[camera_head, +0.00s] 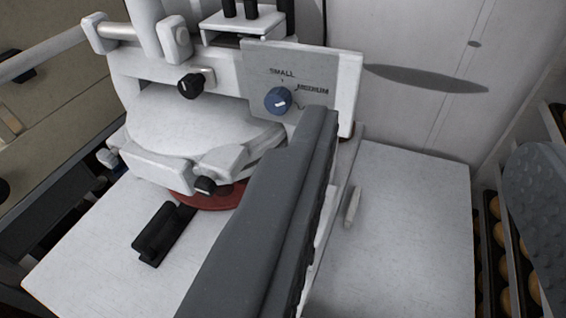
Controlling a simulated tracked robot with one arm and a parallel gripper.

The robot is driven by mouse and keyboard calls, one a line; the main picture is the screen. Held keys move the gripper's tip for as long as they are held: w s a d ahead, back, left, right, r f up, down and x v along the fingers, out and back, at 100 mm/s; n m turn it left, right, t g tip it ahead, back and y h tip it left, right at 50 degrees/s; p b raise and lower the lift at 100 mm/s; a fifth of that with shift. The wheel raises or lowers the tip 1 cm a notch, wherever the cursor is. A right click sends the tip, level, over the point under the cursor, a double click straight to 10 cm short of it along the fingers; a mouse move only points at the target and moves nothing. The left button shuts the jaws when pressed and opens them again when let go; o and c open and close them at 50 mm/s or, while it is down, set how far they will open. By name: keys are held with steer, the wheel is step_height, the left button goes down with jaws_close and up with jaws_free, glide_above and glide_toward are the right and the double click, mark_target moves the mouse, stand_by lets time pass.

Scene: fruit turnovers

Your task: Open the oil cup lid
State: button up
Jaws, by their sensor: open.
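A white machine (120,70) stands at the back left, with a rounded white cover (190,125) low on its front. A red round part (215,196) shows under the cover. I cannot tell which part is the oil cup or its lid. My gripper (428,138) is open and empty. Its long grey left finger crosses the middle of the view and hides part of the machine and work surface. Its ridged grey right finger is at the right edge. The fingers are wide apart, with no object between their tips.
A grey panel (345,75) carries a blue dial (278,100) marked small and medium. A black block (163,235) lies on the white work surface (410,210). Racks of round brown items (494,243) stand at right. A white wall (400,40) closes the back.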

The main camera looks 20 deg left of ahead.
steer(key=w+a+f+y, duration=0.1)
steer(key=w+a+f, duration=0.15)
steer(key=f, duration=0.65)
steer(key=w+a+f+n+t, duration=0.1)
steer(key=a+f, duration=0.2)
steer(key=f, duration=0.5)
steer(key=w+a+f+y, duration=0.1)
steer(key=a+f, duration=0.2)
steer(key=f, duration=0.6)
steer(key=w+a, duration=0.1)
steer(key=w, duration=0.8)
steer(key=w+a, duration=0.1)
steer(key=w, duration=0.3)
steer(key=shift+w+a+r, duration=0.2)
steer(key=shift+w+a, duration=0.1)
steer(key=shift+w, duration=0.1)
jaws_close()
